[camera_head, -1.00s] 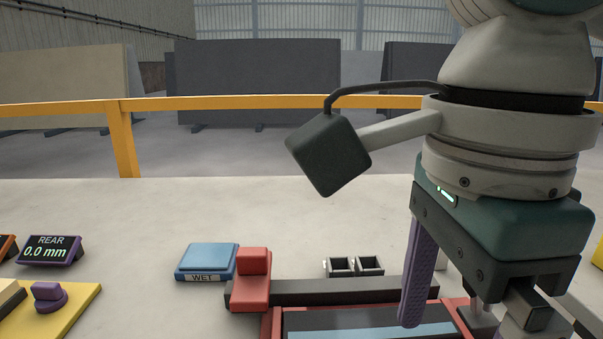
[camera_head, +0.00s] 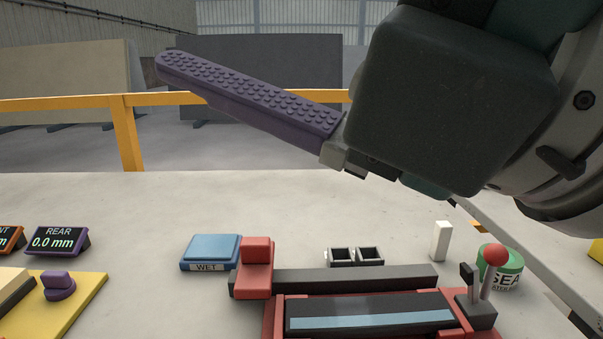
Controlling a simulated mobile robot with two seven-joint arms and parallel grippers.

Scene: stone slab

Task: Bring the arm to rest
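My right arm comes in from the upper right and is raised above the slab, close to the camera. Its gripper (camera_head: 250,105) shows one long purple finger with a studded pad, pointing up and left. The other finger is hidden, so I cannot tell whether the gripper is open or shut. Nothing is seen held in it. A dark block on the wrist (camera_head: 455,95) covers much of the upper right. My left gripper is not in view.
Below the arm are a red clamp-like fixture (camera_head: 257,265) with a dark bar, a red-knobbed lever (camera_head: 495,256), a green can (camera_head: 508,268), a white block (camera_head: 440,241) and a blue WET pad (camera_head: 211,252). A REAR display (camera_head: 58,240) reads 0.0 mm. The back of the slab is clear.

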